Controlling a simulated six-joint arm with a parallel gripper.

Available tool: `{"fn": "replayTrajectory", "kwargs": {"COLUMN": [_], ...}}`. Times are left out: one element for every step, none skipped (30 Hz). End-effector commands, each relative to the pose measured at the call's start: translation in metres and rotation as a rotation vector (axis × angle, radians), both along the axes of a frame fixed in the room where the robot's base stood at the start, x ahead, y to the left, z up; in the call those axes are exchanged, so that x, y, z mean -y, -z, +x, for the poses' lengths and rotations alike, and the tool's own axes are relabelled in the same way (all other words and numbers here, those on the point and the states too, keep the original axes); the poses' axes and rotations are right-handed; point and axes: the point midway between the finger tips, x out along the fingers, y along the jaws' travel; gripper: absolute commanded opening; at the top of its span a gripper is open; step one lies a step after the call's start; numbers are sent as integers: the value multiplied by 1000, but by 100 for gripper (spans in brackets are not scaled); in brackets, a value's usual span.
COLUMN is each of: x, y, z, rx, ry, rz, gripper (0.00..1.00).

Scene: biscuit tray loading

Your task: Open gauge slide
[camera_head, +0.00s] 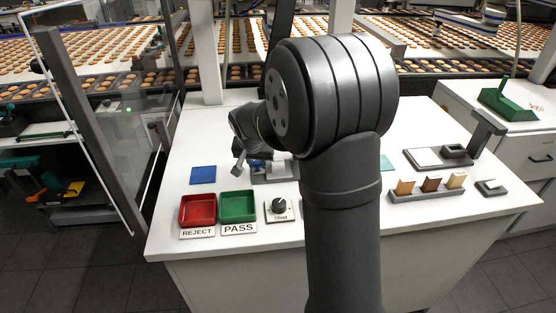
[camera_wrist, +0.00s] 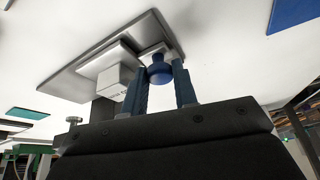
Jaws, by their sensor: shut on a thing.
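The gauge (camera_wrist: 75,82) has a flat grey base, pale blocks and a blue round knob (camera_wrist: 159,73) on its slide. In the head view, the gauge base (camera_head: 288,180) is partly hidden behind my arm. My gripper (camera_wrist: 160,88) has its two blue fingers on either side of the knob and is shut on it. In the head view my arm covers most of the gripper. How far the slide stands open cannot be told.
A blue mat (camera_head: 203,175) lies left of the gauge. In front stand a red REJECT tray (camera_head: 198,224), a green PASS tray (camera_head: 238,220) and a TRIM dial (camera_head: 279,210). Right are a biscuit sample rack (camera_head: 428,195) and a grey stand (camera_head: 486,140). Biscuit conveyors run behind.

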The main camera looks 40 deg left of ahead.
Motion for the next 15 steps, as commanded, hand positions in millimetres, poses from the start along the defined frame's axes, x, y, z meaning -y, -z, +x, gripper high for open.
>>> {"fn": "replayTrajectory", "kwargs": {"x": [-10,-13,-18,-20,-22,-24,-25,-26,-25,-25,-25,-25,-25,-25,-25], "y": [0,0,0,0,0,0,0,0,0,-1,0,0,0,0,0], "z": [-9,-12,-17,-20,-22,-24,-25,-25,-25,-24,-24,-24,-24,-24,-24], "rx": [1,1,2,2,2,1,1,1,1,1,1,2,2,2,2], "ry": [-5,-5,-4,-4,-2,-1,-1,0,0,0,1,1,1,1,1], "rz": [0,0,1,1,1,1,1,2,2,2,2,1,1,1,1], "gripper": [0,0,0,0,0,0,0,0,0,0,0,0,32,35,35]}}
